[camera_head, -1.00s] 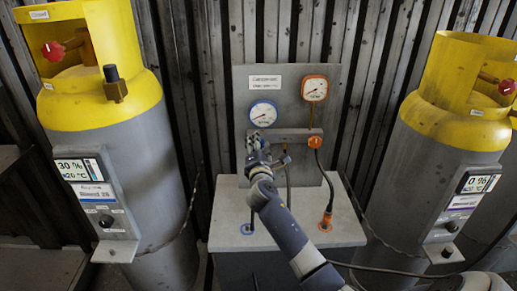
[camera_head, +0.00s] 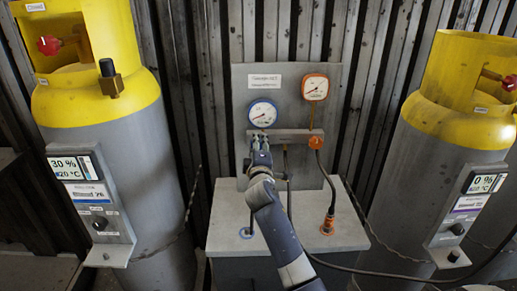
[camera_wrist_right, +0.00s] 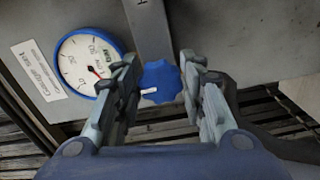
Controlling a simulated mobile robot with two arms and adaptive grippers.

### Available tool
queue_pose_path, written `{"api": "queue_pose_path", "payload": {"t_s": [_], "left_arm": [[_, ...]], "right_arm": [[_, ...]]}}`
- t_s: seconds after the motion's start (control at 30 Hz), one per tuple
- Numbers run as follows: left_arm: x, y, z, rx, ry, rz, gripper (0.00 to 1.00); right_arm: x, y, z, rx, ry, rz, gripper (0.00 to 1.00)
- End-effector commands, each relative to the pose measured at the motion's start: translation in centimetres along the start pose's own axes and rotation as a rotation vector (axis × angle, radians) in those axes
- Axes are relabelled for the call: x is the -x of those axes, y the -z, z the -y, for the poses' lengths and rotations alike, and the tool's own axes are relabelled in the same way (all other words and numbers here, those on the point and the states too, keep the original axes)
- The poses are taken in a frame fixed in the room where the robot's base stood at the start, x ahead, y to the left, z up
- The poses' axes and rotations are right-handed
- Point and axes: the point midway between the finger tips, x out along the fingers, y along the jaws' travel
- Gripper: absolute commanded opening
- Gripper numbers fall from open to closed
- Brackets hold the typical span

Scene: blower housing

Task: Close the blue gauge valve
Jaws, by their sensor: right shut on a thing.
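The blue gauge valve (camera_wrist_right: 163,76) shows in the right wrist view as a lobed blue knob with a white pointer mark. My right gripper (camera_wrist_right: 160,88) has one finger on each side of it and is shut on it. In the head view my right gripper (camera_head: 260,145) is at the manifold bar below the blue-rimmed gauge (camera_head: 262,113) and hides the blue knob. The blue-rimmed gauge also shows in the right wrist view (camera_wrist_right: 86,62), left of the knob. My left gripper is not in view.
An orange-rimmed gauge (camera_head: 315,87) and an orange valve (camera_head: 316,142) with a hose sit right of the gripper. Yellow-topped grey cylinders stand left (camera_head: 110,150) and right (camera_head: 425,175). A grey stand (camera_head: 350,232) lies below the panel.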

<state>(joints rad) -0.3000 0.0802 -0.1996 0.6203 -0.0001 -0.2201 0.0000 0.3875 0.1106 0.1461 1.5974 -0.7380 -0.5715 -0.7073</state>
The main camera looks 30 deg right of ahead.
Motion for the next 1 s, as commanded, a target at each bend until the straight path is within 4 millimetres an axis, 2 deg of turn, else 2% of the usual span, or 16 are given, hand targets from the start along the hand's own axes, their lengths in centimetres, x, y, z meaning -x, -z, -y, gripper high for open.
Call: {"api": "queue_pose_path", "payload": {"t_s": [0.63,0.67,0.73,0.77,1.0], "left_arm": [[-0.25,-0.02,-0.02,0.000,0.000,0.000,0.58],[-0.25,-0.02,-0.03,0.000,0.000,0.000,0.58],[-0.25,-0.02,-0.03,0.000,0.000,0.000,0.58],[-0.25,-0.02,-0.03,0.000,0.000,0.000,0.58],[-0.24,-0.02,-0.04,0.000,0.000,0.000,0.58]], "right_arm": [[0.00,-0.02,0.09,-0.054,0.002,0.001,0.13],[0.00,-0.02,0.09,-0.054,0.002,0.001,0.39],[0.00,-0.02,0.09,-0.053,0.002,0.001,0.55],[0.00,-0.02,0.09,-0.053,0.002,0.001,0.58],[0.00,-0.01,0.07,-0.051,0.001,0.000,0.58]]}}
